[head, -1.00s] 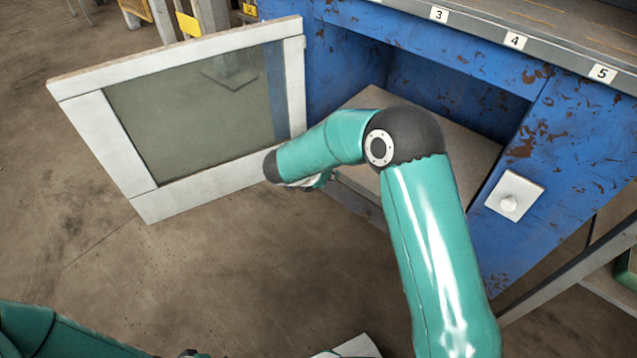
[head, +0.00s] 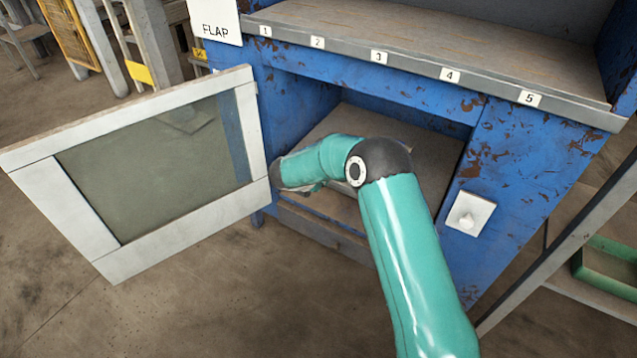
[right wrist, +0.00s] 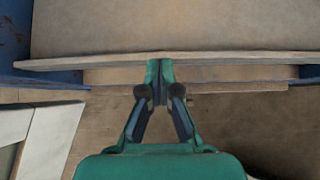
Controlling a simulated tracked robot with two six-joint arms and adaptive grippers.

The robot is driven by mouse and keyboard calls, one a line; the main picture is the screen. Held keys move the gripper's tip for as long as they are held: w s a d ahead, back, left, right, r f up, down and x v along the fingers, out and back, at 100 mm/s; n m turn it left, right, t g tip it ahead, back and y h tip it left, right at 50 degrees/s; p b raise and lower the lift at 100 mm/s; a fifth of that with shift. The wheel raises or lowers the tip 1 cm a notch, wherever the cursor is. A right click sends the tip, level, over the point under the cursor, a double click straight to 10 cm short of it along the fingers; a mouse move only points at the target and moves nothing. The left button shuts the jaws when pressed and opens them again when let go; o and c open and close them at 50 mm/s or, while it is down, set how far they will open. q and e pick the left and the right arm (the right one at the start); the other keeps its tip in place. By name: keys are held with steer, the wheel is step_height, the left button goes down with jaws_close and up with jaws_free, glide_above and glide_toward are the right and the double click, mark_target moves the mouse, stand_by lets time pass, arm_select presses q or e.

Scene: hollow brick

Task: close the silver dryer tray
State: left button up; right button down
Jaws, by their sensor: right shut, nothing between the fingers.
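No clearly silver tray shows. A flat beige-grey board (head: 432,150), which may be the tray, lies inside the open blue compartment, and its front edge crosses the right wrist view (right wrist: 230,58). I cannot tell if it slides. The white-framed glass door (head: 160,155) stands wide open to the left. My right gripper (right wrist: 160,68) is shut and empty, its fingertips at the board's front edge; contact cannot be told. In the head view my right arm hides most of the gripper and part of the board. My left gripper is out of view.
The blue cabinet (head: 540,150) has a numbered ledge (head: 420,68) above the opening and a white knob plate (head: 469,213) at its right. A slanted grey beam (head: 570,235) and a green bin (head: 610,263) stand further right. The floor in front is clear.

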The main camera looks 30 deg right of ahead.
steer(key=shift+d+r, duration=0.15)
steer(key=shift+d, duration=0.3)
steer(key=shift+a, duration=0.1)
